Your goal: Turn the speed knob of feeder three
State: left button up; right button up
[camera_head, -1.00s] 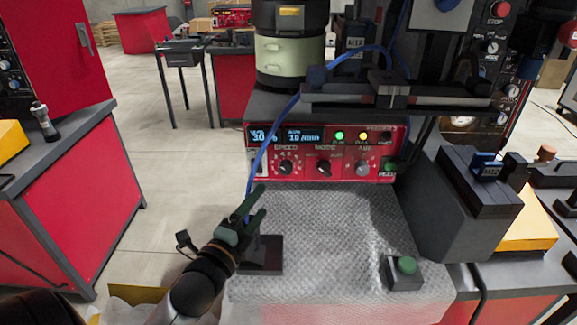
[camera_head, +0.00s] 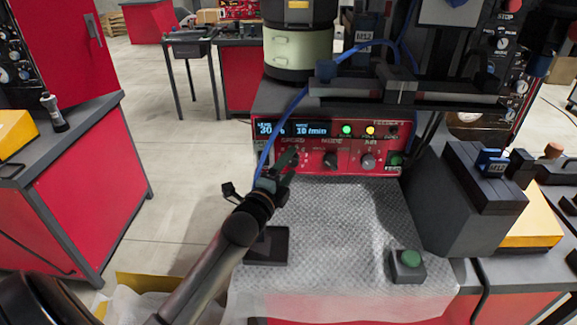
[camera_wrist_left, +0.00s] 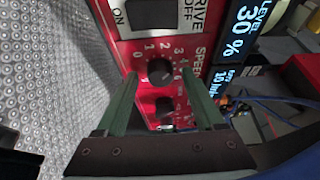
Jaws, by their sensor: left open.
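The red control panel (camera_head: 310,160) of the feeder faces me, with a display showing 30 % and 10 /min. The black speed knob (camera_wrist_left: 160,71) sits on a numbered dial in the left wrist view. My left gripper (camera_head: 283,163) is in front of the panel at the speed knob and partly covers it in the head view. Its two green fingers (camera_wrist_left: 158,85) are open, one on each side of the knob in the wrist view. I cannot tell whether they touch it. The mode knob (camera_head: 331,160) and the air knob (camera_head: 368,161) are to the right. My right gripper does not show.
A grey textured mat (camera_head: 340,235) covers the bench below the panel. A green button box (camera_head: 408,264) stands on it at the right. A blue cable (camera_head: 268,150) hangs past the panel's left side. A dark grey block (camera_head: 455,220) stands to the right.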

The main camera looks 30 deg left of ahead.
pick_arm(q)
grip_shut()
dwell(0.7)
